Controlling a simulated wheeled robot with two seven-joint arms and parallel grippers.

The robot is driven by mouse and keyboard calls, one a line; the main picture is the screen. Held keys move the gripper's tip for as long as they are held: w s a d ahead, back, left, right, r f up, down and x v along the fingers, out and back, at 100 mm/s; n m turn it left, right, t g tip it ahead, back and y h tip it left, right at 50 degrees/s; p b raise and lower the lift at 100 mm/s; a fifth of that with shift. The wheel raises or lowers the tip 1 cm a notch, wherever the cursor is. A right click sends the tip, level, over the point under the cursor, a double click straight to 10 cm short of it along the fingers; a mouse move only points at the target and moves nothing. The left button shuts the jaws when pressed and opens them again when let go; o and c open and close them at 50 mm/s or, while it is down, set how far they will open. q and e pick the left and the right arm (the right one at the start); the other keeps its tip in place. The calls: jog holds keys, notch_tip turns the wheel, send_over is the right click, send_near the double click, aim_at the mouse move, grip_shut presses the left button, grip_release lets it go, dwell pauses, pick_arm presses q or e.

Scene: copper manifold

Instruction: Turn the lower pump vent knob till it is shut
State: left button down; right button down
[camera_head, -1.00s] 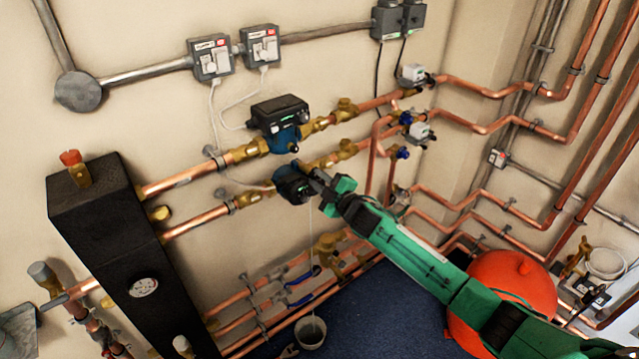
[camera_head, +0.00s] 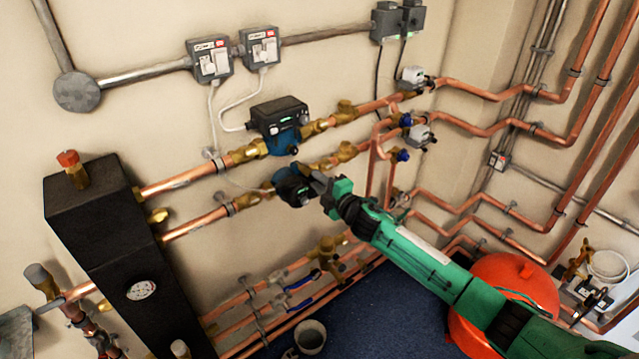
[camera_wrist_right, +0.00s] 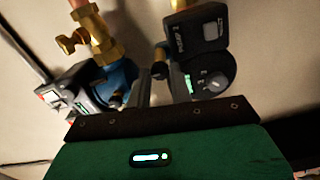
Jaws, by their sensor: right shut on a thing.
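The lower pump (camera_head: 292,187) has a blue body and a round black face, and sits on the lower copper pipe below the upper pump (camera_head: 279,122). My right gripper (camera_head: 312,182) reaches it from the right, its fingertips at the pump's right upper side. In the wrist view the gripper (camera_wrist_right: 161,82) is shut on a small dark vent knob (camera_wrist_right: 160,70). The fingers hide most of the knob there, and in the head view I cannot make it out. My left gripper is not in view.
Brass valves and copper pipes run close around the pump. A grey bucket (camera_head: 310,337) stands on the blue floor below. A black box (camera_head: 125,240) with a gauge stands left. A red-orange vessel (camera_head: 515,285) lies below and behind my arm.

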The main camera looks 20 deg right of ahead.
jog(key=shift+f, duration=0.1)
jog(key=c, duration=1.3)
grip_release()
jog(key=shift+o, duration=0.2)
jog(key=shift+s, duration=0.1)
jog(key=b+v, duration=0.3)
jog(key=v, duration=1)
jog(key=shift+s+b, duration=0.3)
jog(key=shift+b, duration=0.05)
jog(key=shift+d, duration=0.1)
